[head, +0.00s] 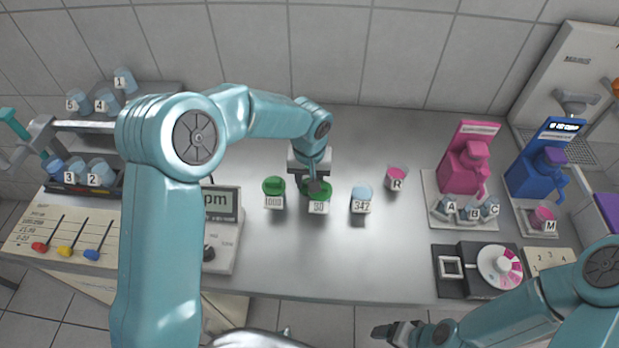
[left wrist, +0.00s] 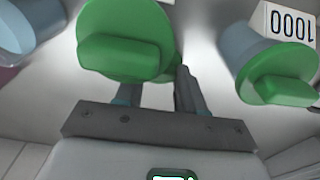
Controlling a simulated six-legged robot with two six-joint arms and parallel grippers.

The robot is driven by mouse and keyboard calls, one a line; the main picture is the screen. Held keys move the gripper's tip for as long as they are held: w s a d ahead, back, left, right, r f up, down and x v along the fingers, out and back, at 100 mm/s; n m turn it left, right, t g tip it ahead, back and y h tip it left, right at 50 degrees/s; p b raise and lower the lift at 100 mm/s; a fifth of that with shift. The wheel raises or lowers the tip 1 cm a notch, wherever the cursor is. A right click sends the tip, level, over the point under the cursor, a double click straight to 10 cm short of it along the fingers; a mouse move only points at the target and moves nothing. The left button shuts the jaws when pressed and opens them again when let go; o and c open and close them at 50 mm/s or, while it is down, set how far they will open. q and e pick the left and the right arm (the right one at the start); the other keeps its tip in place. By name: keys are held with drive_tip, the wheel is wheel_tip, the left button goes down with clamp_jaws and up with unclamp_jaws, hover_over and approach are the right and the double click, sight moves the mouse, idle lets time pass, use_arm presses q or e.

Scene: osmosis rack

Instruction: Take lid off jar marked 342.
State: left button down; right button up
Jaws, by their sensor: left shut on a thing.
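The jar marked 342 (head: 361,204) stands upright on the bench with a pale blue top and no green lid on it. The jar marked 90 (head: 318,208) is to its left, with green at its top. My left gripper (head: 315,183) is at the top of jar 90, shut on a green lid (left wrist: 125,40) with a bar handle; I cannot tell which jar this lid belongs to. The left gripper's fingers (left wrist: 158,92) are partly hidden by the lid in the left wrist view. My right gripper (head: 398,333) is low at the front, its jaws unclear.
The jar marked 1000 (head: 274,200) wears a green lid (left wrist: 283,75), left of jar 90. A pink-topped cup R (head: 397,178) is right of 342. Pink (head: 466,165) and blue (head: 540,165) machines stand at right. A display box (head: 222,215) is at left. Bench front is clear.

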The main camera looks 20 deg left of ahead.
use_arm(q)
drive_tip(key=c, duration=0.7)
unclamp_jaws()
drive_tip(key=r, duration=0.8)
drive_tip(key=s+r, duration=0.1)
drive_tip(key=r, duration=0.3)
drive_tip(key=shift+d+r, duration=0.15)
drive_tip(key=shift+s, duration=0.1)
